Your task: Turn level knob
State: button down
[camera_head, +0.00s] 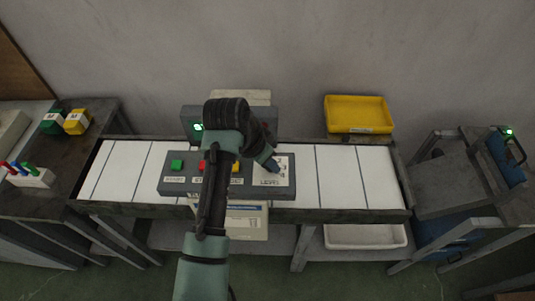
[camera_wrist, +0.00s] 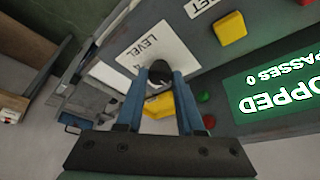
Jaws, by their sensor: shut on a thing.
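The level knob (camera_wrist: 159,74) is a small dark knob on a white plate marked LEVEL (camera_wrist: 150,44). In the wrist view it sits between the tips of my blue fingers. My gripper (camera_wrist: 159,82) is shut on the knob. In the head view my gripper (camera_head: 271,165) reaches the LEVEL plate (camera_head: 284,179) at the right end of the grey control panel (camera_head: 220,186). My gripper hides most of the knob there, so its pointing direction cannot be told.
The panel also has a green button (camera_head: 177,165), a red button (camera_head: 203,166) and a yellow button (camera_head: 237,167). A green-lit screen (camera_wrist: 280,85) partly reads "OPPED" and "PASSES 0". A yellow tray (camera_head: 358,129) stands behind the white slatted conveyor (camera_head: 340,175).

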jog(key=c, duration=0.5)
grip_release()
jog(key=shift+c, duration=0.2)
jog(key=b+v, duration=0.2)
jog(key=v, duration=1.1)
